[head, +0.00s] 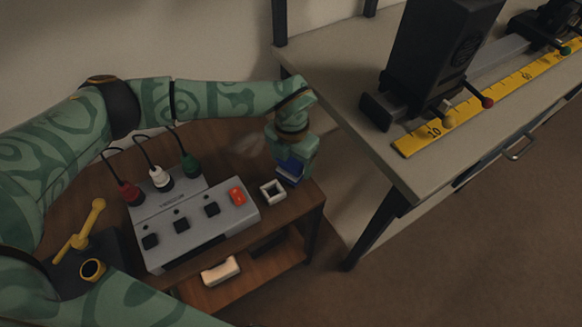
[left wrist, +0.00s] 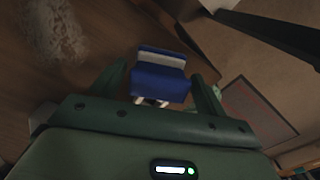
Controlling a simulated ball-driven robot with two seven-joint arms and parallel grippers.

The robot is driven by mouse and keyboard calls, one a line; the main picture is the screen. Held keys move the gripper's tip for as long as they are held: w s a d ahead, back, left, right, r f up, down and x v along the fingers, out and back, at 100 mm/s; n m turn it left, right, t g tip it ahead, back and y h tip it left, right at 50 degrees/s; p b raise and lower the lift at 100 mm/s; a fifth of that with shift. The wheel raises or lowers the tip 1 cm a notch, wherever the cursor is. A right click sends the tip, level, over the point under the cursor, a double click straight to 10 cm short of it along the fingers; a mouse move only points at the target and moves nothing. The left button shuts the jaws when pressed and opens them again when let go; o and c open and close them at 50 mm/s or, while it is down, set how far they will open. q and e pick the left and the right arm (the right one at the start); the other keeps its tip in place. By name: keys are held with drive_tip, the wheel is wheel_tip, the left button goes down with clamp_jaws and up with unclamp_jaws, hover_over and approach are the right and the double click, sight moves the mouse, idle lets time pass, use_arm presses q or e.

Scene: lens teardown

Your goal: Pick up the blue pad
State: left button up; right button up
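The blue pad (head: 289,169) is a small dark-blue block with a pale stripe. My left gripper (head: 291,158) points down over the right end of the brown wooden stand, with the pad between its fingers. A small white square frame (head: 272,190) lies on the stand just left of and below the pad. Bits of white show under the pad in the wrist view. Whether the pad's underside touches anything is hidden. My right gripper is not in view.
A grey control box (head: 198,222) with black buttons and a red switch stands left of the frame. Red, white and green plugs (head: 161,178) are behind it. A white block (head: 220,270) lies on the lower shelf. A grey bench (head: 345,75) with a yellow ruler stands at right.

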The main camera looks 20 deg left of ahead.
use_arm(q)
drive_tip(key=c, duration=0.7)
